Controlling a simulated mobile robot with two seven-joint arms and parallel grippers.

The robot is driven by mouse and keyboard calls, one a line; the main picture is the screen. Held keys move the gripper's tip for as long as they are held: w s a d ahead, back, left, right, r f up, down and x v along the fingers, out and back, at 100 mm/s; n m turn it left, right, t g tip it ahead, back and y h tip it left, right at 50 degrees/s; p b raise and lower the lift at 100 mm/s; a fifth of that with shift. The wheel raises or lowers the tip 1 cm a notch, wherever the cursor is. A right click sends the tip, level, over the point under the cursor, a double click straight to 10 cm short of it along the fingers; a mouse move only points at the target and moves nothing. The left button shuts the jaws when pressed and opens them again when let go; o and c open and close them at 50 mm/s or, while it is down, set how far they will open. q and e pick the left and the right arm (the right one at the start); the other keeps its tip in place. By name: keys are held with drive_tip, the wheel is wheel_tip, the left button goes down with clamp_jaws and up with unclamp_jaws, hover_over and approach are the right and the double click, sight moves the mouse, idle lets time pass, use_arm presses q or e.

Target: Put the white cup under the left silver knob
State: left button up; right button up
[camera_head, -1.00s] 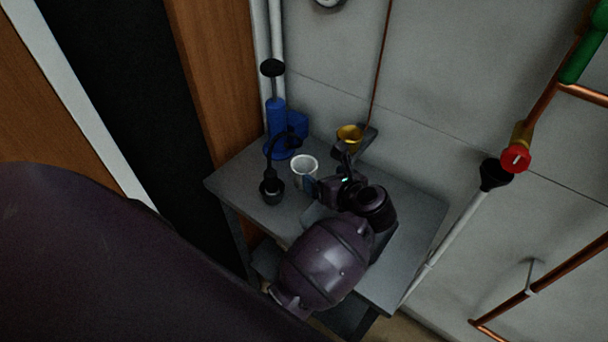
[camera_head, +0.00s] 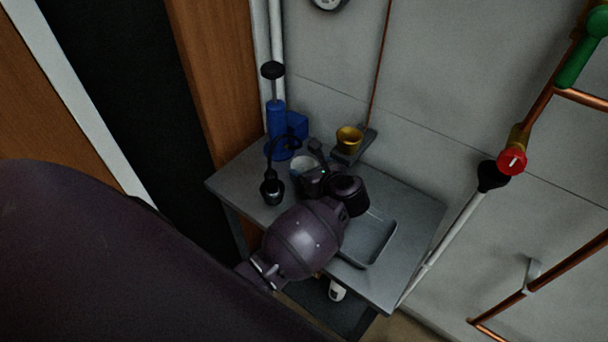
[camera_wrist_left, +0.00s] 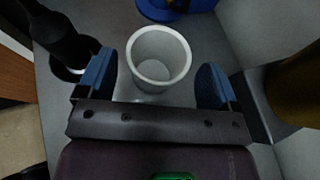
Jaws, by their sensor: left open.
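The white cup (camera_head: 300,162) stands upright on a small grey table (camera_head: 235,180), partly hidden by my left gripper (camera_head: 311,172) in the head view. In the left wrist view, the white cup (camera_wrist_left: 158,60) is open toward the camera and empty. It sits between and slightly beyond the blue fingertips of my left gripper (camera_wrist_left: 157,82). The fingers are apart, with a gap on each side of the cup. No silver knob can be made out for certain. My right gripper is not in view.
A yellow cup (camera_head: 349,138) is on a grey block to the right. A shallow grey tray (camera_head: 372,240) lies on the table's right. Copper pipes (camera_head: 565,260) line the wall.

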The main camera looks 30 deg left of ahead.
sight(298, 162)
use_arm(q)
drive_tip(key=shift+p+x, duration=0.3)
drive_tip(key=shift+x, duration=1.65)
drive_tip(key=c, duration=0.7)
wheel_tip(298, 162, up, 20)
drive_tip(key=shift+b, duration=0.35)
drive_tip(key=shift+c, duration=0.2)
